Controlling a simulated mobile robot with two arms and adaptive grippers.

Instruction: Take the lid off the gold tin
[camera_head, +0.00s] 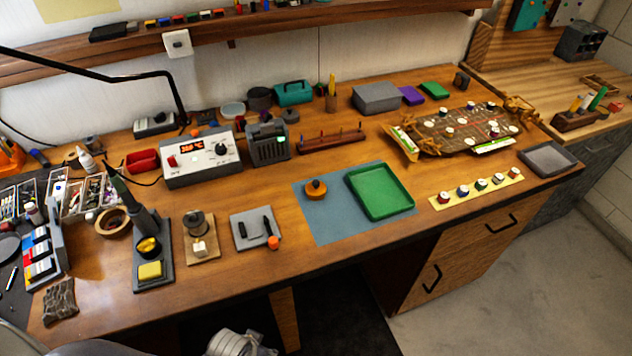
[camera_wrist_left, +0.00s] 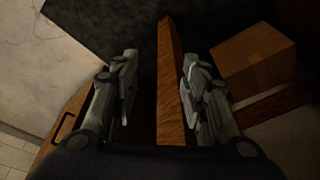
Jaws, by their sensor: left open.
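A small round gold-orange tin (camera_head: 316,190) with a dark knob on top stands on the blue mat (camera_head: 312,224), left of the green tray. Its lid appears to be on, though the seam is too small to make out. My left gripper (camera_head: 245,345) shows partly at the bottom edge of the head view, in front of the bench and well away from the tin. In the left wrist view my left gripper (camera_wrist_left: 158,65) is open, with nothing between its fingers; a wooden leg shows beyond them. My right gripper is not in view.
The green tray (camera_head: 382,191) lies beside the tin. A tool pad (camera_head: 246,239) is to its left, and a wooden rack (camera_head: 331,142) stands behind. The bare bench top around the mat's front left is clear. A cardboard box (camera_wrist_left: 252,60) is on the floor.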

